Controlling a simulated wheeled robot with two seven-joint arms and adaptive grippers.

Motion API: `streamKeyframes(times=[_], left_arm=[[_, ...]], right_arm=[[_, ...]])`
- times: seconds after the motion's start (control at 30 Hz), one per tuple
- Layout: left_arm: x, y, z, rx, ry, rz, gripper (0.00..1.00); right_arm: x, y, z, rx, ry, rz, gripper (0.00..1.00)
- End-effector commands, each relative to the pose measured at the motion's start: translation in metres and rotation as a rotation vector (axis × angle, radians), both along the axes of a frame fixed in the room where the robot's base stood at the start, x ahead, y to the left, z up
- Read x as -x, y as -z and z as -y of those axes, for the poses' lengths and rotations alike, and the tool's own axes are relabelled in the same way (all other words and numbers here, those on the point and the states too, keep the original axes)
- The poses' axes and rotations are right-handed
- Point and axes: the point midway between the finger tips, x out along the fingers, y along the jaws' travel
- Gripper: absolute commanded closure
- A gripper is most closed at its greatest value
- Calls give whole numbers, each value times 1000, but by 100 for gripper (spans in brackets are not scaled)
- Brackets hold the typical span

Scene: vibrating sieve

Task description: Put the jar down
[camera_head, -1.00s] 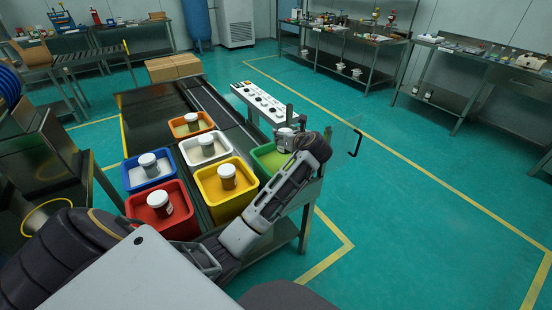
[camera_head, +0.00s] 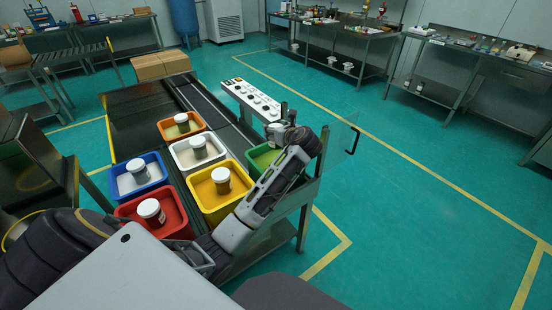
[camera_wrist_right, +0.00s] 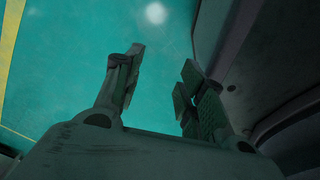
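Jars with white lids stand in coloured bins: orange bin jar (camera_head: 182,122), blue bin jar (camera_head: 138,170), white bin jar (camera_head: 198,146), yellow bin jar (camera_head: 221,180) and red bin jar (camera_head: 151,211). The green bin (camera_head: 255,167) is partly covered by my left forearm, and no jar shows clearly in it. My left gripper (camera_head: 274,132) is at the far side of the green bin. Its fingers are too small and hidden to read, and I cannot tell whether it holds a jar. My right gripper (camera_wrist_right: 160,72) is open and empty, with floor behind it.
The bins stand on a dark sieve machine with a white control panel (camera_head: 251,101). A clear panel with a black handle (camera_head: 353,141) stands at its right. The green floor at right is free; benches line the back wall.

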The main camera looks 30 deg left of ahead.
Motion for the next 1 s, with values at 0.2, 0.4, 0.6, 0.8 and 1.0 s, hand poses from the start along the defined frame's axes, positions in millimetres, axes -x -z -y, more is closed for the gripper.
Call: streamKeyframes(times=[0.2, 0.4, 0.6, 0.8, 1.0], left_arm=[[0, 28, 0, 0, 0, -3, 71], [0, 44, 0, 0, 0, -1, 71], [0, 44, 0, 0, 0, 0, 71], [0, 46, 0, 0, 0, -1, 71], [0, 65, 0, 0, 1, -3, 71]], right_arm=[[-7, 1, -5, -4, 1, 5, 60], [-13, 0, -8, -8, 1, 10, 60], [-17, -3, -9, -10, 2, 16, 60], [-16, -2, -9, -10, 2, 14, 60], [-16, 1, -10, -9, 3, 10, 60]])
